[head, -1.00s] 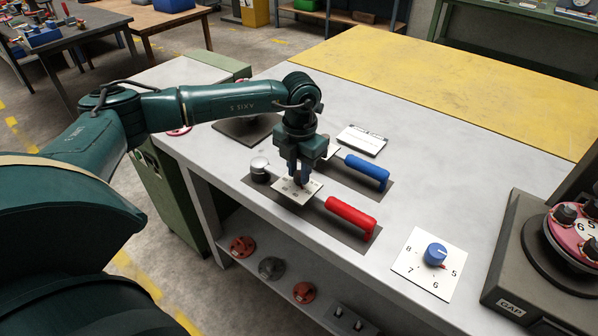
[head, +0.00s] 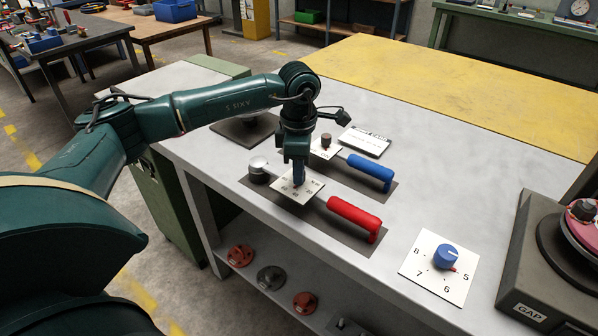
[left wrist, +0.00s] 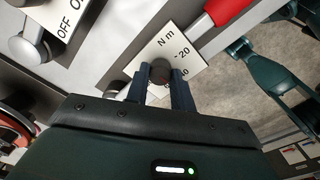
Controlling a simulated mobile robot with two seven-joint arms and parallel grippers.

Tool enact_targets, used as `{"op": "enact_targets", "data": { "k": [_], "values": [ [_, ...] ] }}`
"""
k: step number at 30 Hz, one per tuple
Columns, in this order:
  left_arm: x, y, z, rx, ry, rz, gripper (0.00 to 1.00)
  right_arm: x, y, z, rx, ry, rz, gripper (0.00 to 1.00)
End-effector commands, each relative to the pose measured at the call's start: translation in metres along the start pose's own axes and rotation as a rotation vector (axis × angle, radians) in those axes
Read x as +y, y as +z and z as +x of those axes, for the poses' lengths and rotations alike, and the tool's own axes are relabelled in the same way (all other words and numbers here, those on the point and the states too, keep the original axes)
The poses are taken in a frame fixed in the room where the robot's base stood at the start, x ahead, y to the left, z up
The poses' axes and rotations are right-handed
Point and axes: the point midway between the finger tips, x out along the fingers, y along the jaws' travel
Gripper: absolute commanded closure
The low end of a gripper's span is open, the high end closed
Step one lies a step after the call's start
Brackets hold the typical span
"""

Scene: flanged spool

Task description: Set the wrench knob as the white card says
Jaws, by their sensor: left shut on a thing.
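A red-handled wrench (head: 352,216) lies on a dark mat on the grey bench. It carries a white dial plate (head: 308,192), which in the left wrist view (left wrist: 172,45) reads "N m" with 20 and 40 visible. My left gripper (head: 298,183) points down at this plate and is shut on its dark round knob (left wrist: 160,72). The fingers hide the knob in the head view and cover part of the scale in the wrist view, so its setting cannot be told. The white card (head: 366,141) lies behind; its writing is too small to read.
Close behind lies a blue-handled tool (head: 370,172) with a brown knob (head: 325,140) on its own plate. A blue knob (head: 446,256) on a plate numbered 5 to 8 sits front right. A dark machine marked GAP (head: 545,265) stands at the right edge. The yellow bench top is clear.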

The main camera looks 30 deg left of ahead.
Motion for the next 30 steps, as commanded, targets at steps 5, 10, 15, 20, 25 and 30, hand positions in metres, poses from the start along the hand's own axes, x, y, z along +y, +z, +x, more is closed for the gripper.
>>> {"op": "enact_targets", "data": {
  "k": [5, 10, 15, 20, 25, 30],
  "values": [
    [0.0009, 0.0001, 0.0008, -0.005, 0.003, 0.161, 0.99, 0.0001, 0.0064, 0.0047, 0.005, -0.004, 0.015, 0.46],
    [0.0011, 0.0001, 0.0002, -0.008, 0.004, 0.298, 0.99, 0.002, 0.009, 0.0076, 0.01, 0.0, 0.028, 0.46],
    [0.0012, 0.0, -0.0003, -0.009, 0.004, 0.406, 0.99, 0.0032, 0.0087, 0.0096, 0.018, 0.003, 0.047, 0.46],
    [0.0012, 0.0001, -0.0006, -0.01, 0.004, 0.475, 0.99, 0.0026, 0.0074, 0.0105, 0.025, 0.003, 0.057, 0.46],
    [0.0012, 0.0001, -0.001, -0.011, 0.004, 0.515, 0.99, 0.0024, 0.006, 0.0105, 0.03, 0.002, 0.059, 0.46],
    [0.0012, 0.0002, -0.0013, -0.011, 0.004, 0.531, 0.99, 0.0021, 0.0061, 0.0106, 0.03, 0.001, 0.059, 0.46]
  ]
}}
